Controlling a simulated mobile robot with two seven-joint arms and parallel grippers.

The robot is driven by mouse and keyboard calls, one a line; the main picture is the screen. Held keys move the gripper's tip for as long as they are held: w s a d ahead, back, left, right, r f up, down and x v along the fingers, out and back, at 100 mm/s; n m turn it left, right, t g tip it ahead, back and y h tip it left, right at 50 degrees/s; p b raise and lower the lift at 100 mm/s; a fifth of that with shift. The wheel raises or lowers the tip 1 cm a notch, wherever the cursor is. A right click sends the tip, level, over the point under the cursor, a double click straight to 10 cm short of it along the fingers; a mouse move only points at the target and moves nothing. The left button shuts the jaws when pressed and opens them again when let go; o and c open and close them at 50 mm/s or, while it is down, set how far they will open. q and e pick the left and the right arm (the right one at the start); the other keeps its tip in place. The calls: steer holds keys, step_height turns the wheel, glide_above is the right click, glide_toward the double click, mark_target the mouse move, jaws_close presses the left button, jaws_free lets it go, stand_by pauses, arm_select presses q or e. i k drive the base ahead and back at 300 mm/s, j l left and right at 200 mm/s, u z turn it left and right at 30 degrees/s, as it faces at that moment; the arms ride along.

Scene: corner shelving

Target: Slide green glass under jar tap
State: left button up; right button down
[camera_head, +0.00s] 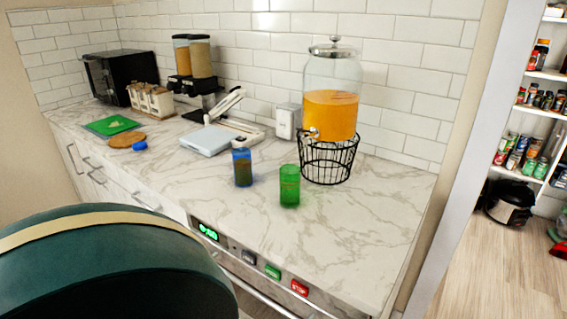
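The green glass (289,186) stands upright on the marble counter, in front of and a little left of the jar. The glass jar (331,108) holds orange liquid and sits on a black wire stand (328,160). Its tap (313,133) is low on the jar's left front side. The glass is apart from the stand and nearer the front edge than the tap. Neither of my grippers shows in the head view.
A blue glass (242,168) stands left of the green one. A white slicer-like device (211,138) lies behind it. The counter (335,228) is clear in front and to the right. A dark green rounded object (110,265) fills the lower left.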

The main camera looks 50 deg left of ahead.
mark_target(290, 187)
steer(key=u, duration=1.45)
